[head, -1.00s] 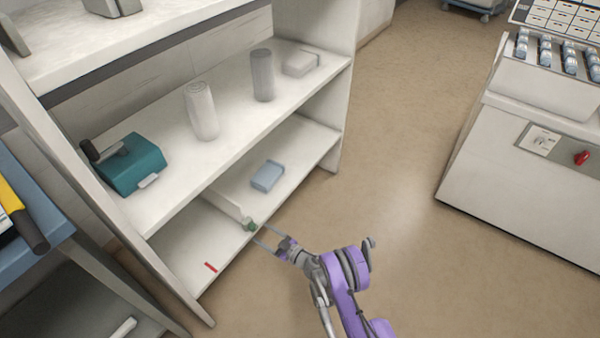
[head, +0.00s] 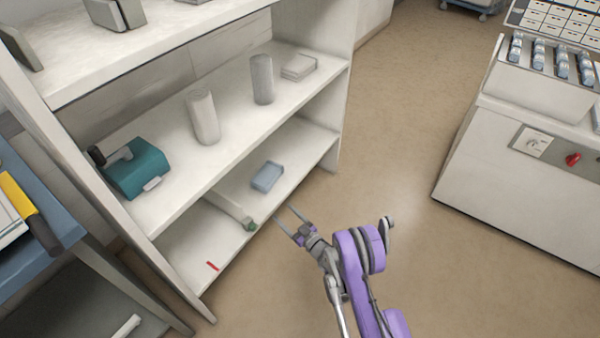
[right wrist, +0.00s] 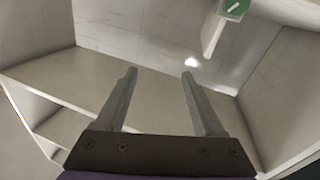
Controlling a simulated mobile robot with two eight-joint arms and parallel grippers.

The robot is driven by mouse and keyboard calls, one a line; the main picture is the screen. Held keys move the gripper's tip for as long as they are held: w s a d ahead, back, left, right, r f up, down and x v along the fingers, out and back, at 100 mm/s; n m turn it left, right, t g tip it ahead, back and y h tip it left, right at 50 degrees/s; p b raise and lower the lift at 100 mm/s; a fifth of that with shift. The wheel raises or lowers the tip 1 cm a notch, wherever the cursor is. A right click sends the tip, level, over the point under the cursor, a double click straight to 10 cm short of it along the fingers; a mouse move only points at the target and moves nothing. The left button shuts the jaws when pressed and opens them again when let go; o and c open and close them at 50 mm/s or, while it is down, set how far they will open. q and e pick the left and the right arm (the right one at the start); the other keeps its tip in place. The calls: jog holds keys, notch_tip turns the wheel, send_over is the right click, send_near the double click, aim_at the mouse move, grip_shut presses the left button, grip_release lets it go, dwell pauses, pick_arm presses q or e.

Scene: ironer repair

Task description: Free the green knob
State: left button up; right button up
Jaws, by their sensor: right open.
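The green knob (head: 251,225) sits at the near end of a pale bar (head: 230,208) in the lower shelf bay, close to the shelf's front edge. It also shows at the top right of the right wrist view (right wrist: 235,7), partly cut off, with a white mark on it. My right gripper (head: 284,211) is open and empty, just to the right of the knob and apart from it. Its two fingers (right wrist: 159,73) show spread in the right wrist view, with the knob beyond and to the right of them. My left gripper is not in view.
A light blue box (head: 267,176) and a small red piece (head: 212,266) lie in the lower bay. The shelf above (head: 235,140) holds a teal device (head: 137,170) and two rolls. Open floor (head: 400,130) lies to the right, before a white machine (head: 520,180).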

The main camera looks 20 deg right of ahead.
jog(key=w+d+r+m+h+p, duration=0.1)
jog(key=d+r+m+h+p, duration=0.1)
jog(key=r, duration=0.6)
jog(key=w+d+r+m+h+p, duration=0.2)
jog(key=d+r+m+h, duration=0.2)
jog(key=r, duration=0.3)
jog(key=shift+w+d+r+m+h, duration=0.3)
jog(key=shift+r+m+h, duration=0.1)
jog(key=shift+h, duration=0.1)
jog(key=shift+a+f, duration=0.1)
jog(key=shift+f, duration=0.05)
